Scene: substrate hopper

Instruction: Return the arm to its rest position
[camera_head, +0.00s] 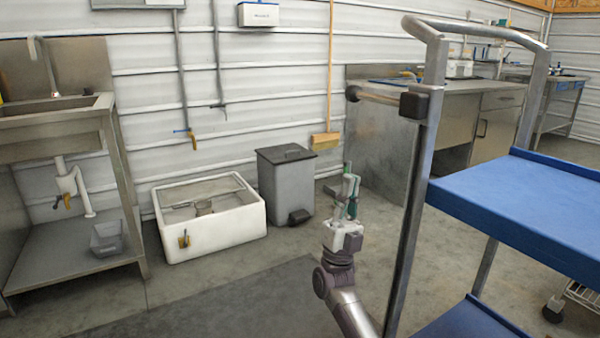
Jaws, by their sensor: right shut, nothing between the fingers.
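My right gripper (350,178) shows in the head view at the middle right, raised and pointing up, on an arm that comes in from the bottom. It is shut and empty. It stands just left of the cart's upright post, with clear space between it and the grey bin behind. My left gripper is not in view.
A metal cart with blue shelves (520,205) stands close on the right. Behind are a grey pedal bin (286,190), a white floor basin (215,240), a steel sink (55,115) and a workbench (400,120). The floor at the front left is clear.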

